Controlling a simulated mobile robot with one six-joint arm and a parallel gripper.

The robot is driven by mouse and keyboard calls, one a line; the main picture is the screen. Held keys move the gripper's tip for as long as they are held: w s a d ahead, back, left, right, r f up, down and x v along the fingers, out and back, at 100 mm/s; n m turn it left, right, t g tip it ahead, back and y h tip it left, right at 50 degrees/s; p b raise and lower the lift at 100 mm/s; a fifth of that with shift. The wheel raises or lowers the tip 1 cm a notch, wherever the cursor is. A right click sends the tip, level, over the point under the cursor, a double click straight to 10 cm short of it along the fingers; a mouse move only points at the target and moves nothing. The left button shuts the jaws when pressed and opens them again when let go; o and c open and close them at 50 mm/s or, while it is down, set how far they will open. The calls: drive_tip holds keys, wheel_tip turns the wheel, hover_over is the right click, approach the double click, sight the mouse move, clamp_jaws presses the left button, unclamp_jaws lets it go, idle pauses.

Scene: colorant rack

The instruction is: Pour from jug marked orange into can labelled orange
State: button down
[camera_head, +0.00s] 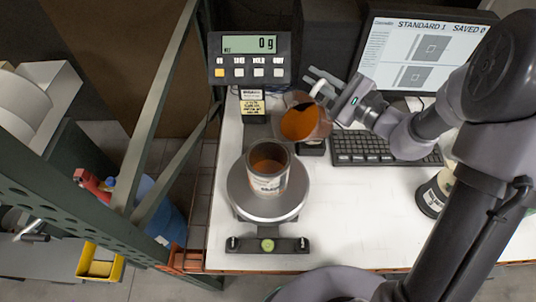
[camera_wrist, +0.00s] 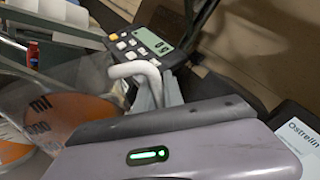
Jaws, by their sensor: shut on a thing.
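A clear jug (camera_head: 303,118) with orange liquid in it is held in the air above and right of the can, its mouth visible to the head camera and the jug looking tilted. It also shows in the wrist view (camera_wrist: 62,112) with volume marks on its side. My gripper (camera_head: 323,84) is shut on the jug's white handle (camera_wrist: 137,72). The open can (camera_head: 268,185) stands upright on the round scale plate (camera_head: 240,203); its inside looks orange-brown and its label is too small to read. No stream between jug and can is visible.
The scale display (camera_head: 250,57) behind reads 0 g. A keyboard (camera_head: 380,148) and monitor (camera_head: 420,50) stand to the right, with another container (camera_head: 432,193) partly behind my arm. A green metal frame (camera_head: 160,110) borders the left. The white table (camera_head: 350,220) is clear in front.

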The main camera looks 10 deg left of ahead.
drive_tip(key=shift+s+a+r+n, duration=0.1)
drive_tip(key=shift+s+r+n, duration=0.1)
drive_tip(key=shift+n, duration=0.1)
drive_tip(key=shift+s+a+r+n, duration=0.15)
drive_tip(key=shift+r+n, duration=0.15)
drive_tip(key=shift+r, duration=0.1)
drive_tip(key=shift+s+a+r+n, duration=0.1)
drive_tip(key=shift+s+r+n, duration=0.05)
drive_tip(key=shift+r+n, duration=0.2)
idle(0.9)
drive_tip(key=shift+s+a+r+n+p, duration=0.2)
drive_tip(key=shift+s+r+n+p, duration=0.1)
drive_tip(key=shift+r+n+p, duration=0.15)
drive_tip(key=shift+s+a+r+n+p, duration=0.2)
drive_tip(key=shift+s+r+n, duration=0.1)
drive_tip(key=shift+r, duration=0.2)
idle(5.0)
